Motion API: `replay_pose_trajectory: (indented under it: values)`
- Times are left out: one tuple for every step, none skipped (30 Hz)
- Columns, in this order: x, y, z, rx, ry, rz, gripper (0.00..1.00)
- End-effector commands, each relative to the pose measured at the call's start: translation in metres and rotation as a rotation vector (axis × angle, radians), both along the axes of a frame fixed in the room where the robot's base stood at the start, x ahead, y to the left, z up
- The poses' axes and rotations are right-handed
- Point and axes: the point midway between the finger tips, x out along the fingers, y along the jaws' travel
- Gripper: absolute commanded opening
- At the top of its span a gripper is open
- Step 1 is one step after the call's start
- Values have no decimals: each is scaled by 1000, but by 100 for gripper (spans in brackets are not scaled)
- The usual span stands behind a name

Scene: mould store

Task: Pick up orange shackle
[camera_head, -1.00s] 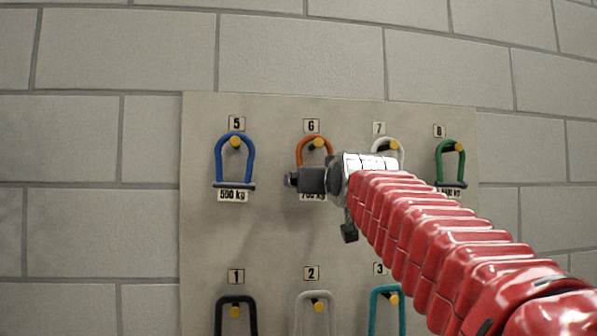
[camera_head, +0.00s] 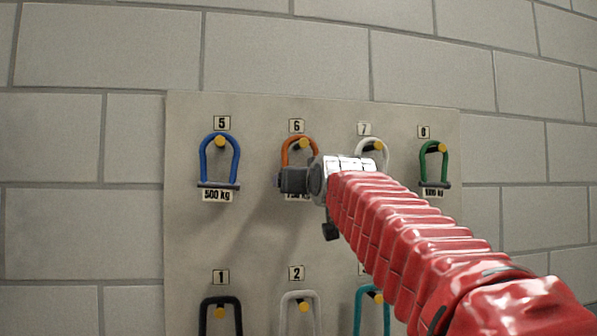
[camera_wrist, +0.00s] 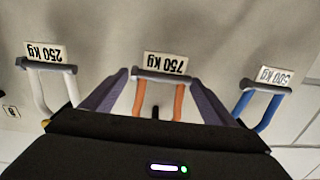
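The orange shackle (camera_head: 286,152) hangs on a yellow-tipped peg under the number 6 plate, in the upper row of the board. My gripper (camera_head: 292,180) is in front of its lower part and hides its pin and most of its label in the head view. In the wrist view, which is upside down, the orange shackle (camera_wrist: 178,103) is in the middle with its grey pin and a 750 kg label. The two fingers of my gripper (camera_wrist: 158,80) are open, one on each side of the shackle, with a gap to each leg.
A blue shackle (camera_head: 203,160) hangs left of the orange one, a white shackle (camera_head: 385,158) and a green shackle (camera_head: 444,165) to the right. Black (camera_head: 238,315), grey (camera_head: 284,312) and teal (camera_head: 358,310) shackles hang below. The board (camera_head: 235,240) is bare between rows.

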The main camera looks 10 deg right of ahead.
Motion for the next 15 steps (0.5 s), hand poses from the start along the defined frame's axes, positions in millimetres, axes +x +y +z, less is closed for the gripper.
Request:
replay_pose_trajectory:
  values:
    - [0,0,0,0,0,0,76]
    - [0,0,0,0,0,0,74]
    - [0,0,0,0,0,0,71]
    - [0,0,0,0,0,0,69]
    - [0,0,0,0,0,0,67]
    - [0,0,0,0,0,0,64]
    - [0,0,0,0,0,0,62]
    - [0,0,0,0,0,0,60]
    - [0,0,0,0,0,0,57]
    - [0,0,0,0,0,1,55]
    - [0,0,0,0,0,1,53]
    - [0,0,0,0,0,1,50]
    - [0,0,0,0,0,1,48]
    - [0,0,0,0,0,1,46]
    - [0,0,0,0,0,1,43]
